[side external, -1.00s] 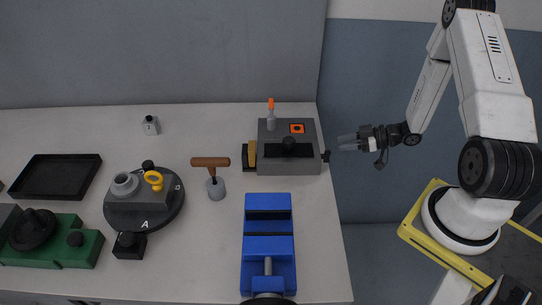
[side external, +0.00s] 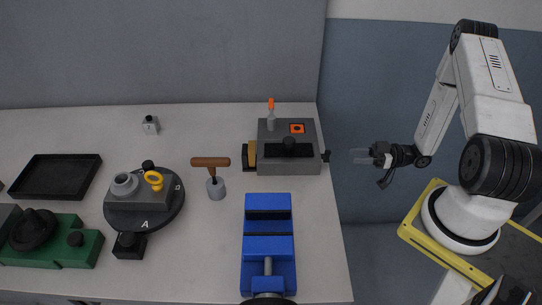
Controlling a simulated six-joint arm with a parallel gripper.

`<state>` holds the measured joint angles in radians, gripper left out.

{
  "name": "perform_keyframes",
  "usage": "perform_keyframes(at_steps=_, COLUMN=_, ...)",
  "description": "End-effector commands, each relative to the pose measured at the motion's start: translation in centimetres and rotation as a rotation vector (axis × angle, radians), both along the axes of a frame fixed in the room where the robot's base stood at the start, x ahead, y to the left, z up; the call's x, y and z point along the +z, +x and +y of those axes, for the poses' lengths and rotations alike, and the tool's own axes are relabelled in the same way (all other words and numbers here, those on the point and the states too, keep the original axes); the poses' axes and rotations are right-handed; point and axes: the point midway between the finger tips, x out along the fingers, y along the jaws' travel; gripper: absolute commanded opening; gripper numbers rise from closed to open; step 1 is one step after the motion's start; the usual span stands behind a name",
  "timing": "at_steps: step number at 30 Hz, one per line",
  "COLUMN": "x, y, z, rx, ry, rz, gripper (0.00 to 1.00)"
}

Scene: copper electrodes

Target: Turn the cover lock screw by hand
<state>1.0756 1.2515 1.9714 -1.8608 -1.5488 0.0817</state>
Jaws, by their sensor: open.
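A blue vise (side external: 268,244) lies in front. Free air lies right of the table.

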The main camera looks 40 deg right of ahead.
Motion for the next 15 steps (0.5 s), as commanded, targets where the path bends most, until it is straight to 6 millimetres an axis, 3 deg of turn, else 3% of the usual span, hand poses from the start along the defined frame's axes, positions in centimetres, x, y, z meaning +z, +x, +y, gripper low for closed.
perform_keyframes(at_steps=15, x=0.0, y=2.9, z=3.1, rx=0.003, ry=-0.001, rz=0.001, gripper=0.43)
